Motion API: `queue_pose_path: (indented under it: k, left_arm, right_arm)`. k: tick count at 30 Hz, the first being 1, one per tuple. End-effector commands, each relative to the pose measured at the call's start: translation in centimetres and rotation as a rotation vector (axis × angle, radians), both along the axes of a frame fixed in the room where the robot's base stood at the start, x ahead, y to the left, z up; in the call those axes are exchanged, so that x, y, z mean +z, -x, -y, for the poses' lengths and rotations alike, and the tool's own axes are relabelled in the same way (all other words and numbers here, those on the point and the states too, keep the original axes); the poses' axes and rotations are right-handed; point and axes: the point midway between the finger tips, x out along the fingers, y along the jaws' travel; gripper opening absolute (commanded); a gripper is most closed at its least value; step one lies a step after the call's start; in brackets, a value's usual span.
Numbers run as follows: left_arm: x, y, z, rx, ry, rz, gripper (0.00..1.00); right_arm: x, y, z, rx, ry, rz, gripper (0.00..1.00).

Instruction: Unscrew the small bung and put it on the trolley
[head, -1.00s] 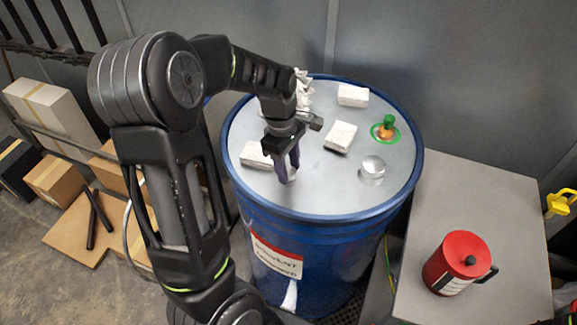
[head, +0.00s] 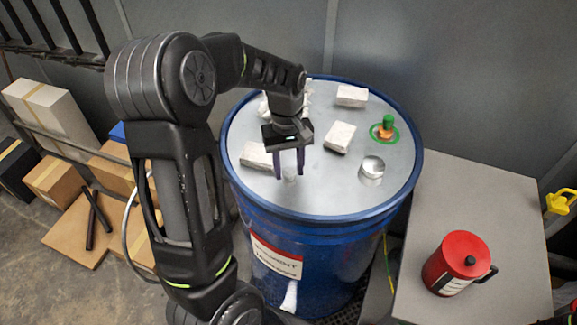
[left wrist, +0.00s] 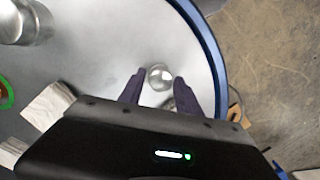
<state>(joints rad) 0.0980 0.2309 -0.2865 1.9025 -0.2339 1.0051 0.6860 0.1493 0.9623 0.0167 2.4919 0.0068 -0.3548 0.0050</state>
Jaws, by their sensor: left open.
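The small bung (head: 290,173) is a small round metal cap near the front left of the blue drum's grey lid (head: 325,190). It also shows in the left wrist view (left wrist: 159,77), close to the drum's rim. My left gripper (head: 290,177) points down over it, open, with one dark finger on each side of the bung. Whether the fingers touch it I cannot tell. A larger metal bung (head: 372,167) sits further right on the lid. The grey-topped stand (head: 470,210) on the right looks like the trolley. My right gripper is out of view.
Several white blocks, including one block (head: 340,137), lie on the lid. A green and orange fitting (head: 386,127) stands at its back right. A red can (head: 459,264) stands on the trolley's front part; its middle and back are clear. Boxes lie on the floor at left.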

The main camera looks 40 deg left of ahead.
Motion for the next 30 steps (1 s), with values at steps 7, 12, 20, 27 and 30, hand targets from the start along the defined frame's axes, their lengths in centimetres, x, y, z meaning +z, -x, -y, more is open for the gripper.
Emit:
queue_pose_path:
  k: [7, 12, 20, 27, 30]
  left_arm:
    - [0.02, -0.01, -0.02, -0.054, 0.000, 0.000, 0.40]
    - [0.02, -0.02, 0.00, -0.100, -0.001, -0.001, 0.40]
    - [-0.01, -0.08, 0.11, -0.428, 0.000, 0.000, 0.40]
    - [0.00, -0.07, 0.10, -0.454, 0.000, 0.000, 0.40]
    - [0.02, -0.07, 0.12, -0.472, 0.000, 0.000, 0.40]
  right_arm:
    - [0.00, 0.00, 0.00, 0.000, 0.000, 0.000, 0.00]
    - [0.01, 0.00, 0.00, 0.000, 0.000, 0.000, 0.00]
    - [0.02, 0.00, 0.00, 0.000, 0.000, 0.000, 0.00]
    - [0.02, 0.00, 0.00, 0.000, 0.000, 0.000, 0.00]
    - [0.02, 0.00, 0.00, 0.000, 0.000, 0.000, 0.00]
